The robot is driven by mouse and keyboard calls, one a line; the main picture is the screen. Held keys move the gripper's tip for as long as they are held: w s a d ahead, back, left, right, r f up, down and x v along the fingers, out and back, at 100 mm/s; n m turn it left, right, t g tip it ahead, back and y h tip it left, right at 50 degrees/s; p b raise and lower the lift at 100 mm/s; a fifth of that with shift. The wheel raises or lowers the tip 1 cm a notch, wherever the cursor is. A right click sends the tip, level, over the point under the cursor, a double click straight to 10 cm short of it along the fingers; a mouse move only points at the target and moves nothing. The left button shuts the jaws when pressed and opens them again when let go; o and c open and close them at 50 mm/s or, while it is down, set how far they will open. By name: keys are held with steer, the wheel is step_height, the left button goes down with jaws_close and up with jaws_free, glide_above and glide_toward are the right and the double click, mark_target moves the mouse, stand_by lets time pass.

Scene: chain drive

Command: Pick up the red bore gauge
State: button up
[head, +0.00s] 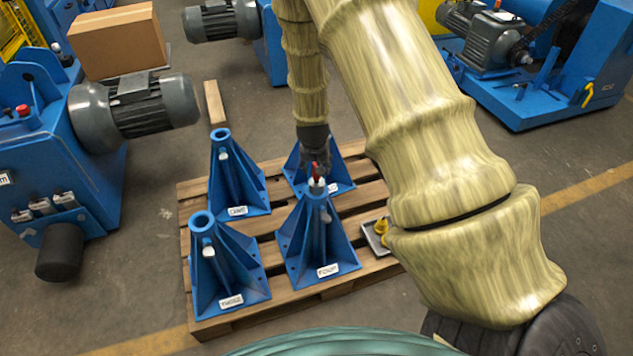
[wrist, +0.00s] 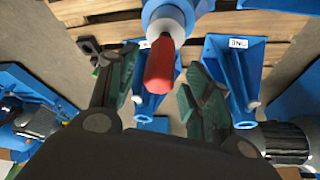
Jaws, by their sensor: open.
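The red bore gauge (head: 316,172) stands upright at the top of the front-right blue pedestal (head: 322,235), whose label appears to read FOUR. In the wrist view the gauge's red handle (wrist: 160,66) points toward me, with a pale collar behind it at the blue tube's mouth. My gripper (head: 315,163) is open right at the gauge. In the wrist view its two dark green fingers (wrist: 162,78) stand on either side of the red handle, with gaps visible on both sides. The gauge's lower part is hidden inside the tube.
Blue pedestals (head: 236,180) (head: 226,270) stand on the left of the wooden pallet (head: 275,312); another (head: 337,178) is partly hidden behind my gripper. A small tray with a yellow item (head: 381,228) lies at the pallet's right edge. Blue motor machines (head: 60,150) and a cardboard box (head: 117,40) stand around.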

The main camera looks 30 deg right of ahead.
mark_target(316, 183)
steer(key=x, duration=0.4)
jaws_close()
